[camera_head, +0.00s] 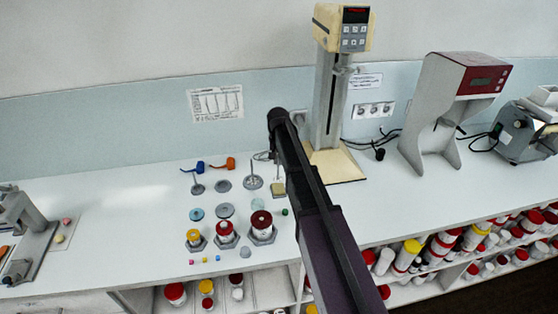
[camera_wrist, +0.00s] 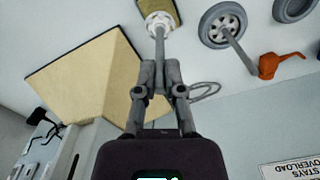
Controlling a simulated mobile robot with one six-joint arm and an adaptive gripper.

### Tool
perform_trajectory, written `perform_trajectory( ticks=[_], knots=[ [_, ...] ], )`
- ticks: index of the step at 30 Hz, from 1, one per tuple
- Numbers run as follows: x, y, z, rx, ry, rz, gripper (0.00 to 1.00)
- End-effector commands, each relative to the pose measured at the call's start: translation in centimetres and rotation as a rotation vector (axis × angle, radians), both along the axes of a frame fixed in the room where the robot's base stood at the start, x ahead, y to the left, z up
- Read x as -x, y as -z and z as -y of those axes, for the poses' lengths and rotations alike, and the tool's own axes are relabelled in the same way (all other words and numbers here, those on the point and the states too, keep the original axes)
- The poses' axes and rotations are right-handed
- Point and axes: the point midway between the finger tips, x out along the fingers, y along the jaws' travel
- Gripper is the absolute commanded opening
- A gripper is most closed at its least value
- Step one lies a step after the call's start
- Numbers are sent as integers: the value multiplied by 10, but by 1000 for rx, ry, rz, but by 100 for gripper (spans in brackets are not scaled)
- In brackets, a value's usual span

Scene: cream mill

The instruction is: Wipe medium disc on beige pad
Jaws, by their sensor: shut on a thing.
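My gripper (camera_wrist: 158,78) is shut on the thin grey shaft of the medium disc (camera_wrist: 159,22). The disc is pale, with holes, at the shaft's far end. The small beige pad (camera_wrist: 176,10) shows just beyond the disc in the wrist view, cut off by the frame's top edge. The disc overlaps the pad's near edge there; whether they touch cannot be told. In the head view the beige pad (camera_head: 278,189) lies on the bench beside my arm. The shaft hangs above it, and my arm hides most of the gripper.
Another disc with an upright shaft (camera_head: 252,183) stands close left of the pad. Red-lidded jars (camera_head: 261,222) stand in front. The tall stand's beige base (camera_head: 335,166) is close on the right. The bench's left is mostly clear.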

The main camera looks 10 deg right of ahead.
Motion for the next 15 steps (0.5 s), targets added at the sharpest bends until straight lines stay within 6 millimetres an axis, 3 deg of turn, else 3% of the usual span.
perform_trajectory(
  ticks=[15],
  knots=[
    [0, 32, 1, 0, 1, 0, 0]
  ],
)
